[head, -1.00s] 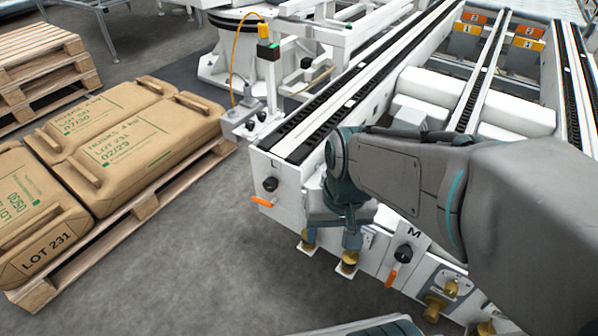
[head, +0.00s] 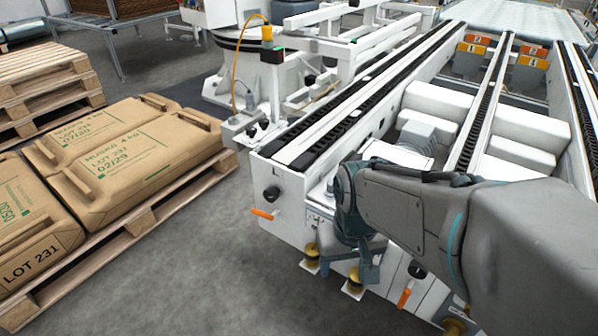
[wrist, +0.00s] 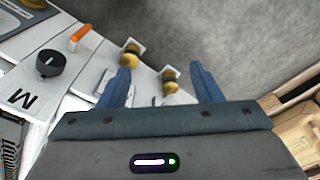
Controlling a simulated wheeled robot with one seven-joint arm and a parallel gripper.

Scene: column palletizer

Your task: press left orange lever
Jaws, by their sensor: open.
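The left orange lever (head: 264,213) sticks out below a black knob (head: 271,193) on the left end of the white conveyor frame. A second orange lever (head: 404,297) is further right, under another black knob (head: 417,269). The wrist view shows an orange lever (wrist: 80,38) beside a black knob (wrist: 50,63) and a letter M. My gripper (head: 357,268) is in front of the frame between the two levers, apart from the left one. In the wrist view my gripper (wrist: 162,82) is open, with nothing between its fingers. The left lever is not visible there.
Yellow-brown feet (head: 309,258) stand out along the frame's lower front. A pallet (head: 110,233) of brown sacks (head: 105,150) is on the left. Grey floor (head: 200,270) between pallet and frame is clear.

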